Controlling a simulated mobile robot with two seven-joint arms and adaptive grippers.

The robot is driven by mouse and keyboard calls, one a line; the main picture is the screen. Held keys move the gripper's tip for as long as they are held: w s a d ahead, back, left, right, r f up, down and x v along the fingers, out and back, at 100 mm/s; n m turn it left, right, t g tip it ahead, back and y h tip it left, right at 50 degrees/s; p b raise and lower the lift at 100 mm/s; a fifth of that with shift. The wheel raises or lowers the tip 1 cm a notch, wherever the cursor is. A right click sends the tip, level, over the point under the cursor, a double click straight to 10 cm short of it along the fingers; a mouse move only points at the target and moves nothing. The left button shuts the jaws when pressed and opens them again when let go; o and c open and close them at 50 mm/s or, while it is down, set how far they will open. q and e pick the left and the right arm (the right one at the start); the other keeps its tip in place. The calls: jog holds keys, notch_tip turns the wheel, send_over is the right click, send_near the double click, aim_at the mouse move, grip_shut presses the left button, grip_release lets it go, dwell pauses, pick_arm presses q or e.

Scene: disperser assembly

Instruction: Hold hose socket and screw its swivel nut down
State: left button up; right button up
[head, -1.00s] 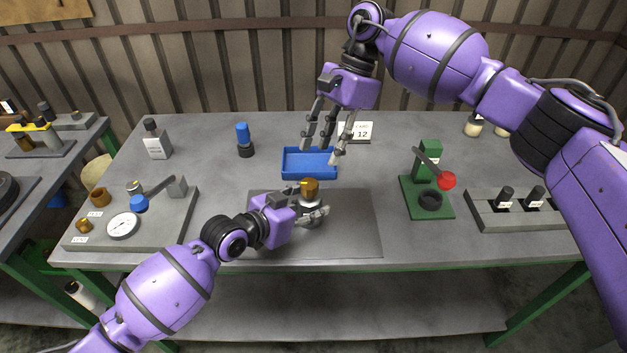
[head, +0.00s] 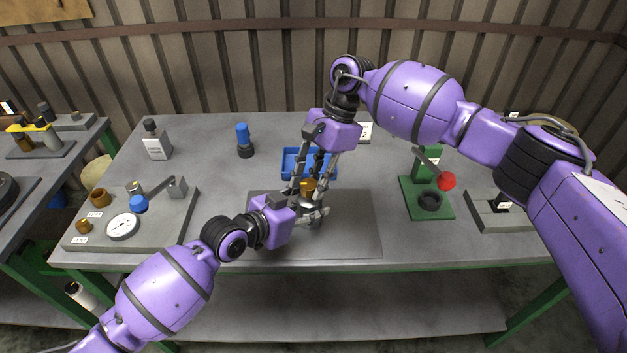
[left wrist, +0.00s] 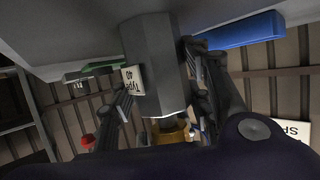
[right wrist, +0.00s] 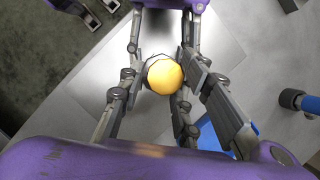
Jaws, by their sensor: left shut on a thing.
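The hose socket is a grey hexagonal body (left wrist: 155,60) with a white "Type 40" label, upright on the grey mat. My left gripper (head: 316,216) is shut on it from the side, with fingers on both sides in the left wrist view. The brass-coloured swivel nut (head: 307,186) sits on top of it and shows as a round yellow top in the right wrist view (right wrist: 164,75). My right gripper (head: 310,190) points down from above, its fingers apart on either side of the nut. Whether any finger touches the nut is hard to tell.
A blue tray (head: 289,165) stands just behind the socket. A green press (head: 427,190) with a red knob is at the right. A dial-gauge plate (head: 160,228) is at the left, and a blue-topped part (head: 243,135) stands behind. The mat's right side (head: 355,225) is clear.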

jog(key=c, duration=0.5)
pick_arm(q)
jog(key=shift+w+a, duration=0.1)
pick_arm(e)
jog(key=shift+s, duration=0.1)
jog(key=shift+c, duration=0.3)
